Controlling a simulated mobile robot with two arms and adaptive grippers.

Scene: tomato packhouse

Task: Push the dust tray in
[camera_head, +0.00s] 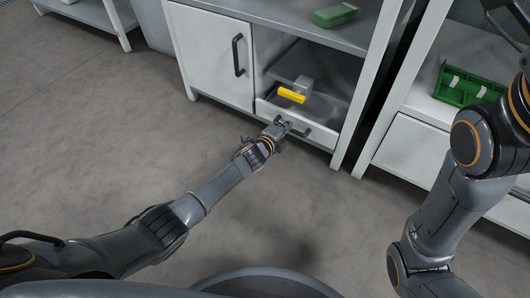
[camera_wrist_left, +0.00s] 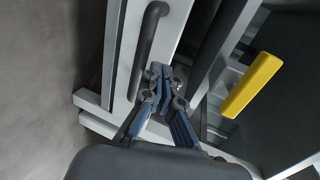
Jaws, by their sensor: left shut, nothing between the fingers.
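The dust tray (camera_head: 323,138) is a white drawer low in the open bay of a white cabinet (camera_head: 205,55). Its front appears to stand a little out of the bay, and its inside shows behind the front. A dark bar handle is on the front; it also shows in the left wrist view (camera_wrist_left: 148,42). My left gripper (camera_head: 283,123) is shut and empty, right at the tray front by the handle. Its closed fingertips show in the left wrist view (camera_wrist_left: 163,80); I cannot tell whether they touch. My right arm is raised at the right; its gripper is unclear at the picture edge.
A grey and yellow object (camera_head: 292,95) is above the tray; its yellow part shows in the left wrist view (camera_wrist_left: 252,85). A closed door with a dark handle (camera_head: 238,55) is left of the bay. A green crate (camera_head: 465,88) stands on the right unit. The floor in front is clear.

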